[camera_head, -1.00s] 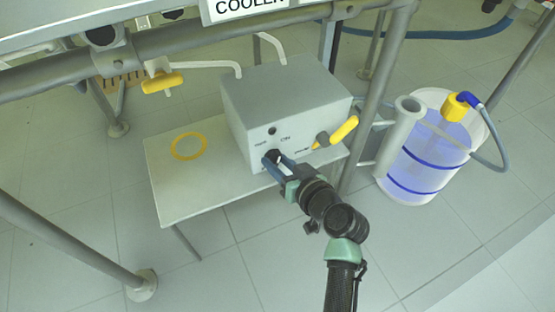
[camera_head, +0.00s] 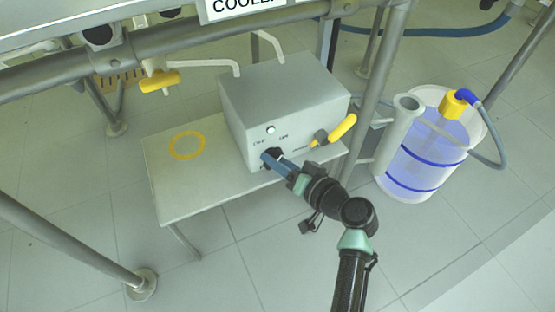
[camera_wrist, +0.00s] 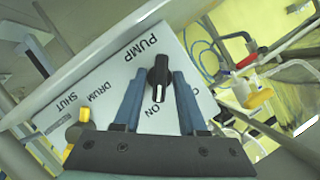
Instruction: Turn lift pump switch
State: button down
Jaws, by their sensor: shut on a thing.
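The grey pump box (camera_head: 285,100) stands on a low white table, with a round indicator (camera_head: 270,130) showing pale and bright on its front. The black switch knob (camera_wrist: 159,72) sits on the panel under the word PUMP in the wrist view. Its narrow lower end lies by the word ON. My gripper (camera_head: 270,157) is at the front of the box, shut on the knob. In the wrist view, the blue fingers of my gripper (camera_wrist: 160,80) stand on either side of the knob. In the head view, the fingers mostly hide the knob.
A yellow-handled valve (camera_head: 341,129) sticks out from the box, right of my gripper. The low table (camera_head: 205,185) bears a yellow ring (camera_head: 187,145). A drum with blue liquid (camera_head: 425,160) stands at right. Frame pipes (camera_head: 375,95) rise between drum and box.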

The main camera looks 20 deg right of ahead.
jog(key=c, duration=0.8)
grip_release()
jog(key=p+v, duration=0.6)
jog(key=v, duration=0.7)
